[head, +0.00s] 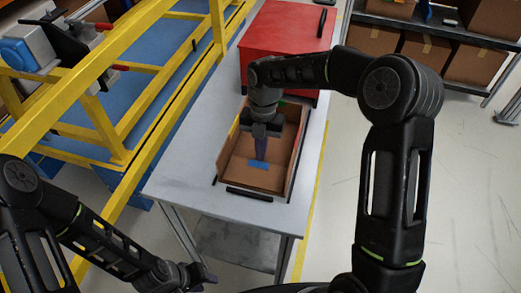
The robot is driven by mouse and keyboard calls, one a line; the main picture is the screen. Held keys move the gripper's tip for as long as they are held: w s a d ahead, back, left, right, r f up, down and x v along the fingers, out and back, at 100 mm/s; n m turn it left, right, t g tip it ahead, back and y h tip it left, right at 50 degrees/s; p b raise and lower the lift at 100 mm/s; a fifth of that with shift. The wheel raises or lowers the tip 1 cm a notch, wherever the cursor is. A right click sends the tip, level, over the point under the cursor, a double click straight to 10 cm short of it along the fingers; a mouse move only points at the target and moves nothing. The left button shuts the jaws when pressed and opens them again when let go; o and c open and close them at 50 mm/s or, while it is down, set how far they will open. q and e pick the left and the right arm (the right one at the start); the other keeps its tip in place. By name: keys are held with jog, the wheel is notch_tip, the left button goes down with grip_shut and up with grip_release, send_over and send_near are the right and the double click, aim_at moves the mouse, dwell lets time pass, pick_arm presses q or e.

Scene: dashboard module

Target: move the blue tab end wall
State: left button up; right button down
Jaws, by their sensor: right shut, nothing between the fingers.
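An open brown box (296,150) stands on the grey table. A blue tab (258,165) shows inside its outline on a brown panel (252,180) at the near end; I cannot tell whether this panel is upright or lying inward. My right gripper (261,157) reaches down into the box, shut and empty, with its tips just above or touching the blue tab.
A red case (284,40) with a black handle stands behind the box. A black strip (249,194) lies at the box's near edge. Yellow framing (135,160) runs along the left. The table's near left part (185,185) is clear. Shelves with cartons stand at back right.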

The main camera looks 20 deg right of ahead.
dwell(0.4)
jog(key=shift+s+a+r, duration=0.2)
jog(key=shift+s+a, duration=0.2)
jog(key=shift+s, duration=0.25)
